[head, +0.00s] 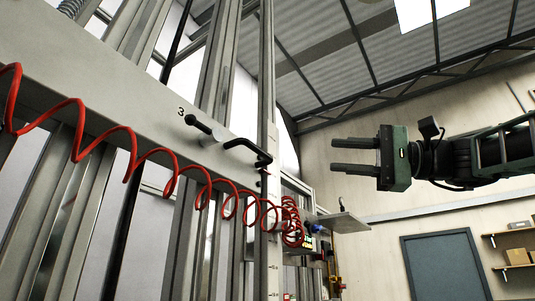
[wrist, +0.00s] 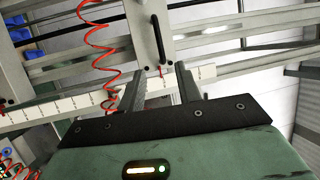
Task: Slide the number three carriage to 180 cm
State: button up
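The number three carriage (head: 140,95) is a long pale grey plate crossing the upper left of the head view, marked with a small "3". A black knob (head: 199,124) and a black bent handle (head: 248,150) stick out near its right end. A white scale strip (head: 273,215) runs up beside that end; its figures are too small to read. My gripper (head: 355,155) is at the right, fingers pointing left, open and empty, apart from the handle. In the wrist view, a black handle (wrist: 158,38) on a pale plate and the white scale (wrist: 60,105) lie beyond the open fingers.
A red coiled hose (head: 130,140) hangs across the carriage and down to a small control box. A grey shelf-like plate (head: 343,222) juts out below my gripper. Metal uprights stand behind. A blue-grey door (head: 445,267) and shelves with boxes are at the far right.

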aim_at(262, 151)
jog(key=shift+p+x, duration=3.4)
jog(key=shift+x, duration=5.05)
jog(key=shift+f, duration=0.2)
